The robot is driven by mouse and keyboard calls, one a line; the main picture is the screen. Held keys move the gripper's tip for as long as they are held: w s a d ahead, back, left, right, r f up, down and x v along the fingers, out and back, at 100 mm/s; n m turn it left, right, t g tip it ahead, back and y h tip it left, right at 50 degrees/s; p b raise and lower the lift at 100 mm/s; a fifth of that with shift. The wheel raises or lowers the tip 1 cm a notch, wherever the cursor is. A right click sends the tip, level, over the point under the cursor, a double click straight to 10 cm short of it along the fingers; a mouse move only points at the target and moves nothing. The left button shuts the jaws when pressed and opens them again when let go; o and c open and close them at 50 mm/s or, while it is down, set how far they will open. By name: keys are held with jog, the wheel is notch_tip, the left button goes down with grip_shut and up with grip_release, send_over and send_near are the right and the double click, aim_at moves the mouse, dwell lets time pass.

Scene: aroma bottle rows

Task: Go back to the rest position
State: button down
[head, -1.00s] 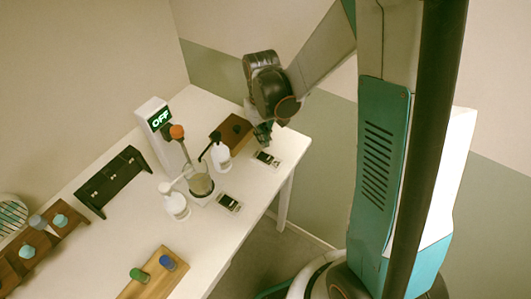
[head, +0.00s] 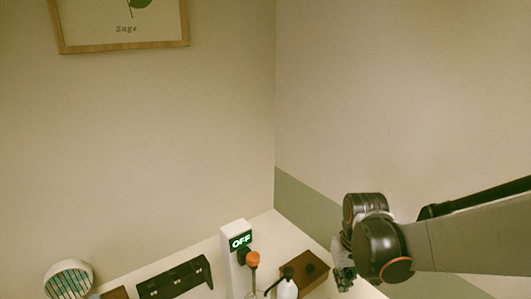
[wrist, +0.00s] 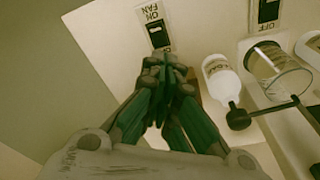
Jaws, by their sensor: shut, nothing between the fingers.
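My gripper (wrist: 165,80) is shut with nothing between its fingers. In the wrist view it hangs over the table's edge, with its fingertips near a switch plate marked "ON FAN" (wrist: 155,28). In the head view my gripper (head: 343,277) is at the lower right, above the right end of the white table (head: 205,252). My arm reaches in from the right edge of that view.
A white stand with an "OFF" display (head: 236,262) and an orange-topped piece (head: 253,259) stand left of my gripper. A brown wooden block (head: 312,268) is close by. A glass beaker (wrist: 278,70) and a second switch plate (wrist: 266,14) show in the wrist view. A black rack (head: 176,282) stands further left.

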jog(key=s+r+m+t+b, duration=0.1)
jog(key=s+r+t+b, duration=0.4)
jog(key=s, duration=0.8)
jog(key=shift+r+t, duration=0.3)
jog(key=shift+r, duration=0.4)
